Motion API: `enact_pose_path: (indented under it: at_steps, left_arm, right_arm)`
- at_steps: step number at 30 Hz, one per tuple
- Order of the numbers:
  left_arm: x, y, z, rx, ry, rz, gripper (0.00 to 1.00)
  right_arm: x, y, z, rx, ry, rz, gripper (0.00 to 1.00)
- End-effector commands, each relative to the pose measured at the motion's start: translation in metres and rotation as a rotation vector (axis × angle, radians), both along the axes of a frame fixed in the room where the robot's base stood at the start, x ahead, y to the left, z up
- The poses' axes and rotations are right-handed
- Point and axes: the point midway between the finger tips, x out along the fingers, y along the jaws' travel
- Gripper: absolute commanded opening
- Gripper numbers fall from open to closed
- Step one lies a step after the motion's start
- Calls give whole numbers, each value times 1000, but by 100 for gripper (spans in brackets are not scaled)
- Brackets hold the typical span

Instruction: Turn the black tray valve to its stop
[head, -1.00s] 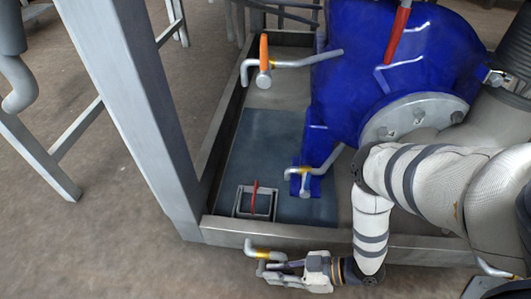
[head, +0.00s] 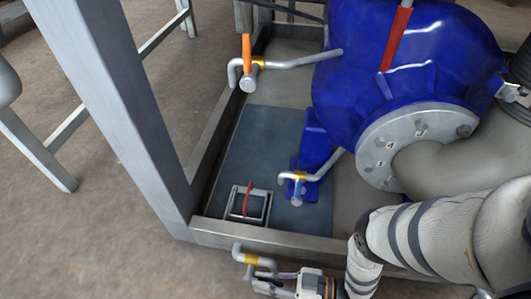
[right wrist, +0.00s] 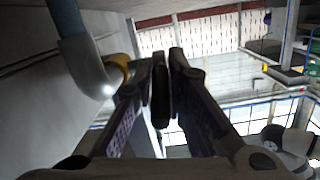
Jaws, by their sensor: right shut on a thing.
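The tray valve sits on a grey bent pipe with a yellow collar (head: 251,259), below the tray's front edge in the head view. In the right wrist view the pipe (right wrist: 92,65) and yellow collar (right wrist: 120,66) are at upper left. My right gripper (head: 262,282) is just below the collar at the bottom of the head view. In the wrist view its fingers are close together on a dark, upright piece, the black valve handle (right wrist: 160,92). Most of the handle is hidden by the fingers. My left gripper is out of view.
A metal tray (head: 285,242) holds a blue pump (head: 400,60). A yellow-collared pipe (head: 299,176) is near the pump foot. A grey post (head: 110,100) stands left of the tray.

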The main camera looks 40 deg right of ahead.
Motion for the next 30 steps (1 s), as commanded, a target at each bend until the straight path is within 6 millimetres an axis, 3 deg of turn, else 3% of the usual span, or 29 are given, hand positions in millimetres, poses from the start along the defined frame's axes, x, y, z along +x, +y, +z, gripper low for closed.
enact_pose_path:
  at_steps: [11,12,15,30]
  left_arm:
    - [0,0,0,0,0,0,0]
    - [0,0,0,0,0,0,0]
    - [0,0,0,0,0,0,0]
    - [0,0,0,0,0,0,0]
  right_arm:
    - [0,1,0,2,1,0,0]
    - [0,1,0,2,1,1,17]
    - [0,1,0,3,0,2,34]
    - [-3,-3,1,2,-2,-1,34]
